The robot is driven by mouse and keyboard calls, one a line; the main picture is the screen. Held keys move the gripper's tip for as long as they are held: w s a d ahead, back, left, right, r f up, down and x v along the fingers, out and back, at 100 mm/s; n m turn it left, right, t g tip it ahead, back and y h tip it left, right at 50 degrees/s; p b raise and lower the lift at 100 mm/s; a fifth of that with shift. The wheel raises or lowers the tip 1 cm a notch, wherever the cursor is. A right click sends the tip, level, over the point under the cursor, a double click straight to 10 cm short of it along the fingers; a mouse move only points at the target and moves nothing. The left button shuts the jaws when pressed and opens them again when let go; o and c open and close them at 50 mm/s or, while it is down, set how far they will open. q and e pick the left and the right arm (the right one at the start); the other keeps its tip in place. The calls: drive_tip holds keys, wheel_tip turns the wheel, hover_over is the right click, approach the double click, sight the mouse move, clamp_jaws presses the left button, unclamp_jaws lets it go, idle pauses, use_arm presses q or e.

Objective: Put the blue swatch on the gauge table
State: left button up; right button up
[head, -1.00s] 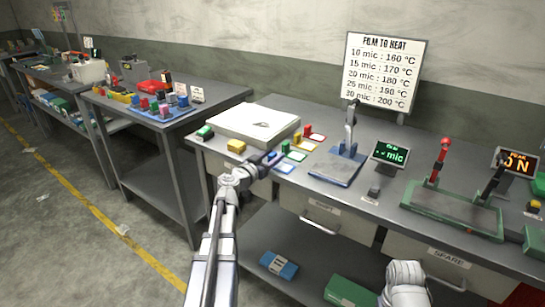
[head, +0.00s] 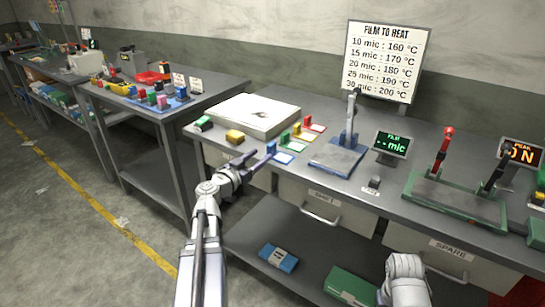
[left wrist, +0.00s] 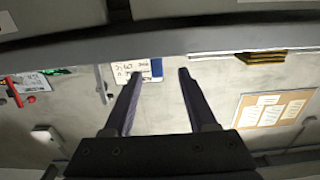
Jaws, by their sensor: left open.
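The blue swatch (head: 283,158) is a pale card with a blue edge and a small upright blue tab, lying at the front of the workbench. It is the nearest in a row of coloured swatches. The gauge table (head: 336,159) is a flat blue plate with an upright grey post, to its right. My left gripper (head: 259,158) is open just left of the blue swatch, apart from it as far as I can tell. My right gripper is not in view; only part of that arm shows.
Green, yellow and red swatches (head: 313,127) stand behind the blue one. A film display (head: 392,144) and a green lever press (head: 455,197) stand right of the gauge table.

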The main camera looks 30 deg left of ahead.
sight(268, 146)
use_arm(q)
drive_tip(key=shift+w+d+r, duration=0.1)
drive_tip(key=shift+w+r, duration=0.15)
drive_tip(key=shift+w, duration=1)
drive_tip(key=shift+w+d+r+p, duration=0.15)
drive_tip(key=shift+w+r+p, duration=0.1)
drive_tip(key=shift+w+p, duration=0.15)
drive_tip(key=w, duration=0.3)
drive_tip(key=shift+w+d+r, duration=0.2)
drive_tip(key=shift+w+r, duration=0.05)
drive_tip(key=shift+r, duration=0.05)
drive_tip(key=shift+w+d, duration=0.1)
drive_tip(key=shift+w, duration=0.3)
drive_tip(key=shift+s, duration=0.1)
drive_tip(key=shift+c, duration=0.2)
clamp_jaws()
